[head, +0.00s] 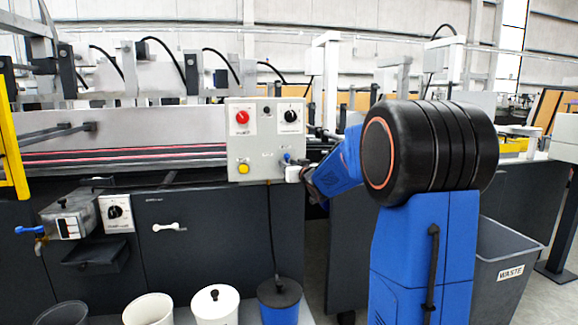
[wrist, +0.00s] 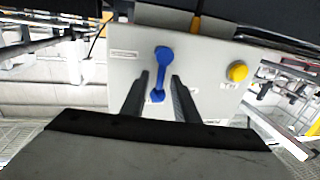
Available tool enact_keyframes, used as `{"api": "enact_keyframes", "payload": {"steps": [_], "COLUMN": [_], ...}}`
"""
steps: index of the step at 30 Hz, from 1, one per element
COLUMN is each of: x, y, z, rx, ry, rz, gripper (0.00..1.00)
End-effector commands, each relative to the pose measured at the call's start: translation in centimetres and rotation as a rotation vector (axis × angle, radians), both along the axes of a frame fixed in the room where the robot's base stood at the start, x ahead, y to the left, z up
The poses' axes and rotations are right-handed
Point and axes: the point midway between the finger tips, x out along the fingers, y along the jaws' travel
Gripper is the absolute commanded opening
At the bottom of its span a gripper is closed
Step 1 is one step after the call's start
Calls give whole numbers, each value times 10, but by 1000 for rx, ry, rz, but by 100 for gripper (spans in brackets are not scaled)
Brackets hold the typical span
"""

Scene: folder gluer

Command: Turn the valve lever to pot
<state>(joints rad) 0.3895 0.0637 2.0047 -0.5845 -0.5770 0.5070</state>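The valve lever is blue and sits on the grey control box; a small part of it shows in the head view (head: 287,157), and it shows clearly in the wrist view (wrist: 160,68). In the wrist view my gripper (wrist: 158,97) is open, with one dark finger on each side of the lever's free end. A gap seems to show beside the lever, and I cannot tell whether either finger touches it. In the head view my arm reaches the box's lower right corner, and the fingers are hard to make out. The lever's label is too small to read.
The control box (head: 254,141) also carries a red button (head: 242,117), a black knob (head: 290,115) and a yellow button (head: 243,169). Another blue handle (head: 31,230) is at the far left. Several buckets stand below, and a waste bin (head: 505,270) is at right.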

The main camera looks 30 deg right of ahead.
Motion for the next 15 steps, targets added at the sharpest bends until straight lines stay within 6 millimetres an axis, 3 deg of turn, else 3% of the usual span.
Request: {"api": "enact_keyframes", "payload": {"steps": [8,9,12,15], "x": [2,2,2,1], "y": [0,0,0,0], "z": [0,0,0,0], "rx": [0,-1,-1,-1], "ry": [0,0,0,0], "rz": [0,0,0,0], "gripper": [28,25,1,0]}}
